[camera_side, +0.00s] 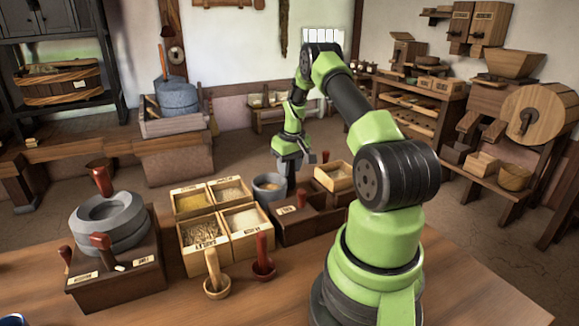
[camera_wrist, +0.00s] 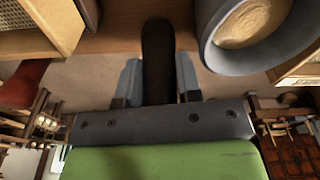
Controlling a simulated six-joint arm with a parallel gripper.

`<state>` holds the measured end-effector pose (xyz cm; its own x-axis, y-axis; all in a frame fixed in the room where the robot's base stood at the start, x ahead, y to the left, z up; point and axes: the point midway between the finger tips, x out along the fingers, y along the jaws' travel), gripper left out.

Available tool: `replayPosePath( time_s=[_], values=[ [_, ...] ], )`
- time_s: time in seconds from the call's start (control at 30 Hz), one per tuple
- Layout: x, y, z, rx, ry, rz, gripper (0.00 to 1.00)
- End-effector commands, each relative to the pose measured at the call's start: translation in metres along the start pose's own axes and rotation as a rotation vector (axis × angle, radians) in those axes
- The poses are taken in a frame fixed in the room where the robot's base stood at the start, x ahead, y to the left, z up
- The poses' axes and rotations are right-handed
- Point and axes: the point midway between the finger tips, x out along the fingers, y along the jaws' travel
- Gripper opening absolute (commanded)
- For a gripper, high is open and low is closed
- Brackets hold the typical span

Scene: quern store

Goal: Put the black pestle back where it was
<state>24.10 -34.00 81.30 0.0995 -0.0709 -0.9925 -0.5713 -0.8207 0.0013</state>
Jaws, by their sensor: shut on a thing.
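My gripper (camera_side: 291,163) is shut on the black pestle (camera_wrist: 158,55), which shows dark between the two grey fingers in the wrist view. In the side view the pestle (camera_side: 291,184) hangs below the gripper, just right of a grey mortar (camera_side: 259,190). The grey mortar also shows at the upper right of the wrist view (camera_wrist: 210,42), with tan meal inside, apart from the pestle. A dark wooden block (camera_side: 303,226) with a label stands below the pestle. I cannot tell whether the pestle's lower end touches it.
A four-part grain box (camera_side: 213,246) stands left of the block. A stone quern (camera_side: 109,235) is at the left. A small filled box (camera_side: 334,177) sits close right. The table's right front is clear.

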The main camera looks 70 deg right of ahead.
Motion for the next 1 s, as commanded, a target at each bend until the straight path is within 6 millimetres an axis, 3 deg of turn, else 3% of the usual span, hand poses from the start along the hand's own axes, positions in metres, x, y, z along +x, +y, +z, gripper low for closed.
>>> replayPosePath(
  time_s=[0.27,0.3,0.33,0.67,0.77,1.0],
  values=[
    [0.003,0.000,0.000,0.001,0.000,0.000,0.09],
    [0.003,0.000,0.000,0.001,0.000,0.000,0.40],
    [0.003,0.000,0.000,0.001,0.000,0.000,0.43],
    [-0.002,0.000,-0.001,0.000,0.002,0.001,0.43],
    [-0.014,0.001,-0.001,0.000,0.004,0.001,0.43],
    [-0.066,0.000,-0.001,0.000,0.006,0.002,0.43]
  ],
)
